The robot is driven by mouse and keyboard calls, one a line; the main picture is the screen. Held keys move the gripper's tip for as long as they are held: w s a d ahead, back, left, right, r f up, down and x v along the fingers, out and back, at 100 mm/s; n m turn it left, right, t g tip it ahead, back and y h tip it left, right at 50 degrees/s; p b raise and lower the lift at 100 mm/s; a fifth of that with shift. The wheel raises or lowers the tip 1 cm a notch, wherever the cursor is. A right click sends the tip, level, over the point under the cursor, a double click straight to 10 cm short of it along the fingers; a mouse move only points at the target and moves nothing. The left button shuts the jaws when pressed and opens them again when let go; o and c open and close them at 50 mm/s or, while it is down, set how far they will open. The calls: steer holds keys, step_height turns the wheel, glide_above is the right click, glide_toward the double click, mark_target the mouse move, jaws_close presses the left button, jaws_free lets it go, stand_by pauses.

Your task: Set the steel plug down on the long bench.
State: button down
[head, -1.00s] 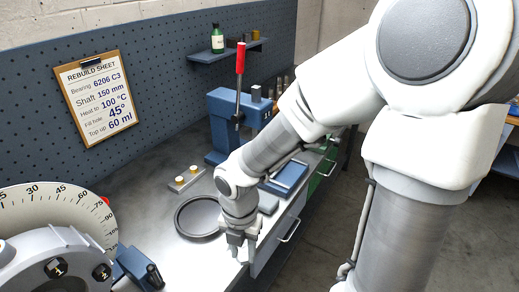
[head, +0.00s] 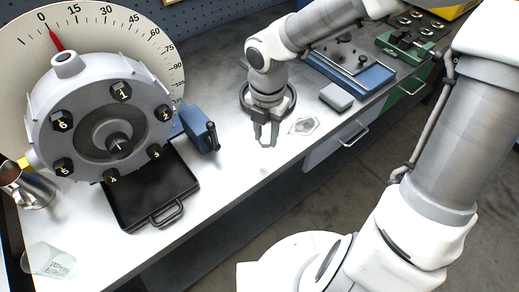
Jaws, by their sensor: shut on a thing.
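The long bench (head: 225,165) is a pale grey metal worktop running from lower left to upper right. The plug itself is too small or too hidden between the fingers to make out. I cannot tell whether it touches the bench.
A numbered rotor housing (head: 100,115) with a dial (head: 150,45) stands at left. A black handled tray (head: 150,190) lies below it. A beaker (head: 47,260) is at lower left.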

mark_target(259, 154)
steer(key=shift+w+a+f+b, duration=0.3)
steer(key=shift+w+a+f, duration=0.2)
steer(key=shift+a+f, duration=0.25)
steer(key=shift+f+b, duration=0.95)
steer(key=shift+f, duration=0.8)
steer(key=shift+f, duration=0.45)
steer(key=c, duration=0.5)
jaws_free()
steer(key=shift+c, duration=0.2)
steer(key=shift+r, duration=0.1)
step_height(259, 154, up, 13)
steer(key=p, duration=0.5)
steer(key=shift+p, duration=0.3)
